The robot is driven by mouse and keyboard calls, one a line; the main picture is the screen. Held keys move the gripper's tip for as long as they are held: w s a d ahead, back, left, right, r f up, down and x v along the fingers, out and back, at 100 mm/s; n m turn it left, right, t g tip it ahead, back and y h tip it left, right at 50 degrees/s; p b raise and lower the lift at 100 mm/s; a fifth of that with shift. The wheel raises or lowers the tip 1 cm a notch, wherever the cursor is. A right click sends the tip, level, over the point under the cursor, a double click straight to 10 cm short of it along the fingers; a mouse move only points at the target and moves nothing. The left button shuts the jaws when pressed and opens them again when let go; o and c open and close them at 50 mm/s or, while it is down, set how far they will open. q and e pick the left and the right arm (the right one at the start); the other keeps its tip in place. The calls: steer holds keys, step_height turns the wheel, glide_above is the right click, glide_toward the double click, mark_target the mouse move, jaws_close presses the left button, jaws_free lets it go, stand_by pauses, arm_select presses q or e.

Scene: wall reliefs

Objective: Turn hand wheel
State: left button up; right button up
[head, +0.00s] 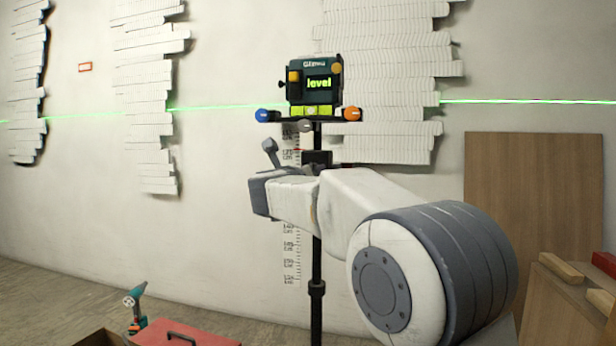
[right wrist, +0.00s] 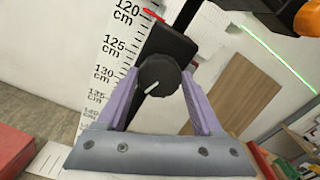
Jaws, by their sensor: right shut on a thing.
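The hand wheel (right wrist: 158,76) is a dark round knob with a white line mark on its face. It sits on a black block (right wrist: 166,42) on the stand. My right gripper (right wrist: 160,80) has its two purple fingers on either side of the knob, shut on it. In the head view my right arm reaches in from the right and hides the knob. A laser level (head: 317,84) showing "level" stands on top of the black stand pole (head: 317,255). My left gripper is in neither view.
A white centimetre scale (right wrist: 107,55) stands behind the knob, with a red pointer (right wrist: 152,14) near 120. A green laser line (head: 215,106) crosses the wall and its white reliefs (head: 145,90). A red toolbox (head: 185,335) and a drill (head: 135,305) are low at left.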

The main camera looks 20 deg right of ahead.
steer(key=shift+f, duration=0.15)
steer(key=o, duration=1.4)
steer(key=shift+c, duration=0.2)
steer(key=p+v, duration=0.1)
steer(key=v, duration=0.9)
steer(key=shift+s+a, duration=0.2)
steer(key=shift+a, duration=0.05)
